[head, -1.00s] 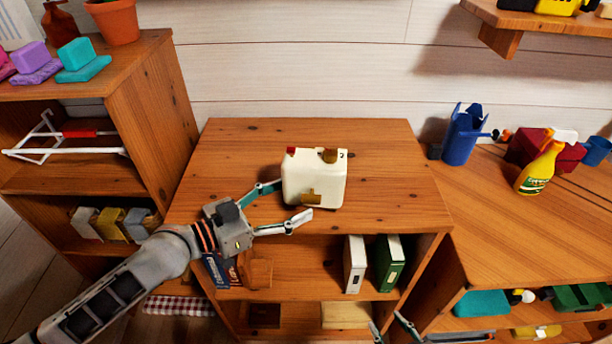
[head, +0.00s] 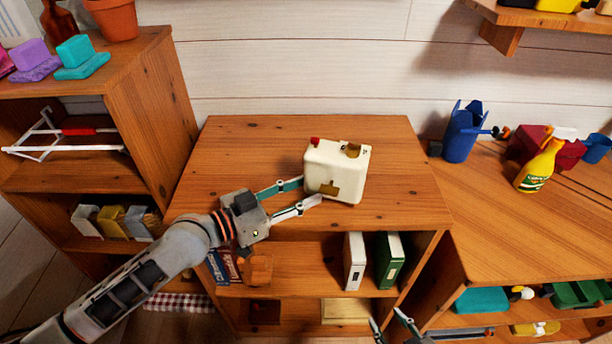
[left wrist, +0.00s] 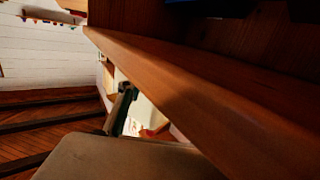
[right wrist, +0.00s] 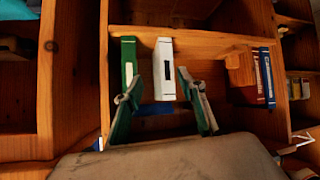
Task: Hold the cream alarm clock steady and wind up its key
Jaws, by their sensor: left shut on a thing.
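The cream alarm clock (head: 345,168) is a boxy body on the middle shelf unit's top, turned a little. It has a red button (head: 314,141) and a brass-coloured piece on top (head: 353,150), and another brass-coloured piece (head: 328,187) low on its front. I cannot tell which is the key. My left gripper (head: 311,190) is shut on the clock's lower left corner, one finger behind and one in front.
A white binder (head: 354,262) and a green binder (head: 389,262) stand on the shelf below. The unit top (head: 240,150) is bare around the clock.

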